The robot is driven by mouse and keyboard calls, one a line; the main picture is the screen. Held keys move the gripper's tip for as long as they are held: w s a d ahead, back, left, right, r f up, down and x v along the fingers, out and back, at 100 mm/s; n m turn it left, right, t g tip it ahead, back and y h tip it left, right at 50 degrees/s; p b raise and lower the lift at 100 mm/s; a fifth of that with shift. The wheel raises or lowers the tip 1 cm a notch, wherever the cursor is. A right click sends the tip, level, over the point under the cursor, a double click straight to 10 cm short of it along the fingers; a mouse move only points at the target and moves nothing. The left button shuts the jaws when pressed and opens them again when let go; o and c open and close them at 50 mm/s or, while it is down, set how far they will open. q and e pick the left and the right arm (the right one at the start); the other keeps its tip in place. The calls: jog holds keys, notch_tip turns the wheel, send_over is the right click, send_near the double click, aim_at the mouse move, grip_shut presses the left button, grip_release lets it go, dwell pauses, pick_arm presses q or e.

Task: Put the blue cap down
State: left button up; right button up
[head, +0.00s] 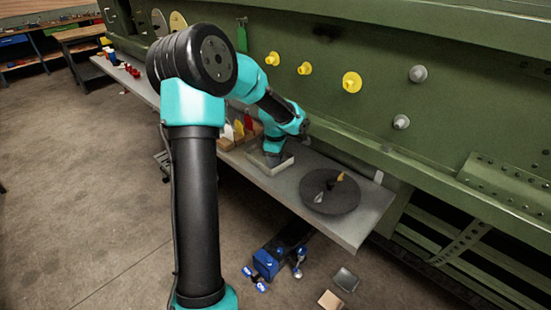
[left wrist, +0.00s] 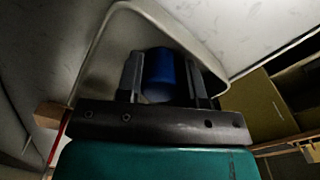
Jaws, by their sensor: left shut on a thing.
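The blue cap (left wrist: 158,74) sits between the two fingers of my left gripper (left wrist: 162,80) in the left wrist view. The gripper is shut on it. In the head view my left gripper (head: 274,158) points down into a pale shallow tray (head: 284,166) on the grey bench, and it hides the cap. The tray's rim (left wrist: 190,42) curves around the fingers and cap in the left wrist view. I cannot tell whether the cap touches the tray floor. My right gripper is not in view.
A dark round disc (head: 330,196) with small pieces on it lies right of the tray on the bench (head: 362,222). A wooden holder (head: 232,138) with coloured parts stands left of the tray. The green fuselage panel (head: 380,110), with yellow and grey plugs, rises behind.

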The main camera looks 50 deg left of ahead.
pick_arm(q)
jog(key=shift+f, duration=0.1)
jog(key=o, duration=0.7)
jog(key=shift+c, duration=0.2)
notch_tip(320, 180, up, 12)
dwell(0.5)
